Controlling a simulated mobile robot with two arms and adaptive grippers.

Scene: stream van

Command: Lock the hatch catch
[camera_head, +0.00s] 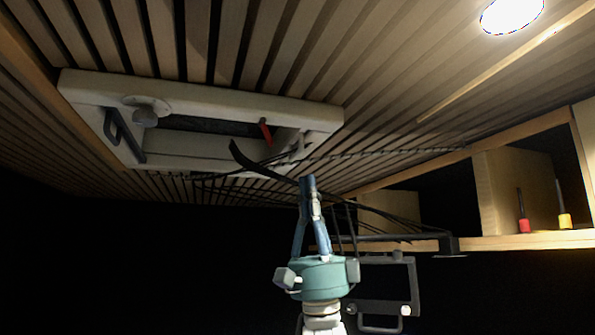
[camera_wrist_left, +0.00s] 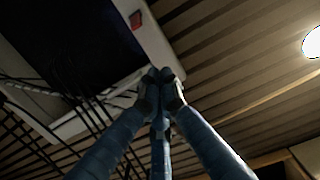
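The roof hatch (camera_head: 200,97) is a pale frame in the slatted ceiling, at the upper left of the head view. A small red piece (camera_head: 266,134), which looks like the catch, sits at its right inner side; it also shows near the top of the left wrist view (camera_wrist_left: 136,19). A round knob (camera_head: 146,112) and a dark bar handle (camera_head: 124,135) are at the hatch's left side. My left gripper (camera_head: 308,182) points up, below and right of the red piece and apart from it. Its fingertips (camera_wrist_left: 161,76) are together with nothing visible between them. My right gripper is not in view.
Dark cables (camera_head: 250,165) hang below the hatch, close to my left fingertips. A wooden shelf (camera_head: 510,242) at the right holds a red-handled tool (camera_head: 524,225) and a yellow-handled tool (camera_head: 564,220). A grey frame (camera_head: 412,285) hangs beneath it. A ceiling lamp (camera_head: 511,14) is lit.

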